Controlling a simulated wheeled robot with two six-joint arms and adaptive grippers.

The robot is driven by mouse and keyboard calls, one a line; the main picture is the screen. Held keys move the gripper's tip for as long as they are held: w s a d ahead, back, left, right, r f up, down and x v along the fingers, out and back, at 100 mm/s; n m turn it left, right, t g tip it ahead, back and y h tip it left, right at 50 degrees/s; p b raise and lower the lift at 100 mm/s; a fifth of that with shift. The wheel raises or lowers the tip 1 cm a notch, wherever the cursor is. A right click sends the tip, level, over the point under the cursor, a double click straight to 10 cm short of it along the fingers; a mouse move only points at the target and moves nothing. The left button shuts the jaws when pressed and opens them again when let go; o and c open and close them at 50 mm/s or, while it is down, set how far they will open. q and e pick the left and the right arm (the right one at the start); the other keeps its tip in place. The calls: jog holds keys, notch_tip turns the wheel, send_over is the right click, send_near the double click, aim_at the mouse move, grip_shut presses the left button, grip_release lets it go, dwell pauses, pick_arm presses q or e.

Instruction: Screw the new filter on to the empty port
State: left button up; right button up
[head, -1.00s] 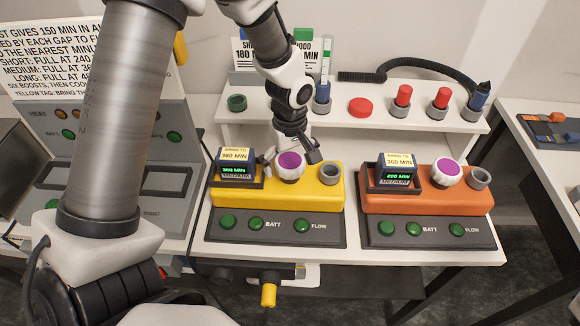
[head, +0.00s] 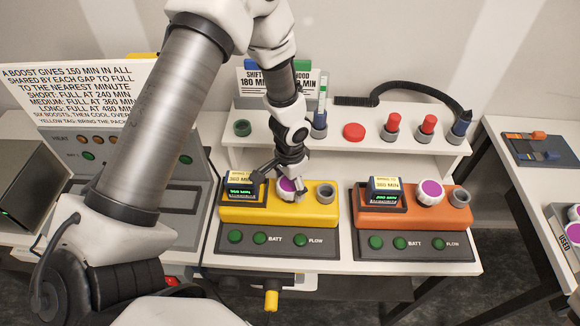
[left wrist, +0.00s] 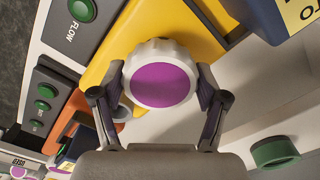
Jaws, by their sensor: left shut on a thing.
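My left gripper (head: 280,188) is shut on a white ribbed filter (head: 286,185) with a purple top. The filter is on the yellow unit (head: 275,216), between a battery pack (head: 240,189) and a grey ring-shaped socket (head: 325,193). In the left wrist view the same filter (left wrist: 160,78) sits between the two fingers, over the yellow body. Its underside and any port below it are hidden, so I cannot tell how far it is screwed in. My right gripper is not in view.
An orange unit (head: 400,219) with its own purple-topped filter (head: 430,192) stands to the right. Behind is a white shelf (head: 270,143) with a green ring, red caps and a dark hose (head: 420,88). A bin marked USED (head: 561,238) is at the far right.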

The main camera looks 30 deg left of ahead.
pick_arm(q)
jog(key=m+p, duration=0.2)
jog(key=r+m+p, duration=0.1)
jog(key=m+p, duration=0.1)
jog(key=m, duration=0.1)
jog(key=shift+s+r, duration=0.1)
jog(key=f+m, duration=0.1)
jog(key=m, duration=0.2)
jog(key=shift+f, duration=0.1)
jog(key=shift+f+m+b, duration=0.15)
jog(key=shift+m+b, duration=0.2)
jog(key=shift+m, duration=1.55)
jog(key=o, duration=1.3)
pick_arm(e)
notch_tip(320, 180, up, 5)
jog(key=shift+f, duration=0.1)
